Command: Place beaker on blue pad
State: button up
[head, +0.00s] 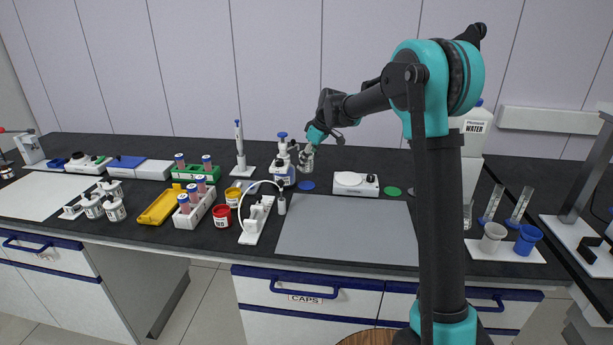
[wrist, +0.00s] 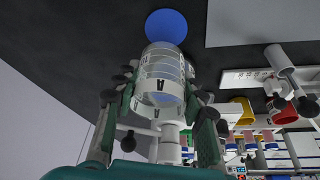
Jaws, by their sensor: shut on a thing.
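The glass beaker (wrist: 161,72), marked with a letter A, is clear and sits between my gripper's fingers (wrist: 160,100). In the head view the beaker (head: 307,160) hangs below my gripper (head: 311,146), roughly upright and apparently above the bench. My gripper is shut on it. The round blue pad (head: 306,185) lies flat on the black bench just below the beaker in the head view. In the wrist view the blue pad (wrist: 167,27) shows just beyond the beaker, partly covered by its rim. Nothing visible stands on the pad.
A blue-topped bottle (head: 283,172) stands close left of the pad. A white scale-like device (head: 355,183) is to its right, then a green pad (head: 393,191). A large grey mat (head: 345,228) lies in front, empty.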

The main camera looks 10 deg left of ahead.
jog(key=shift+f, duration=3)
jog(key=shift+f, duration=0.1)
jog(key=o, duration=1.1)
jog(key=shift+o, duration=0.2)
jog(key=v, duration=1.2)
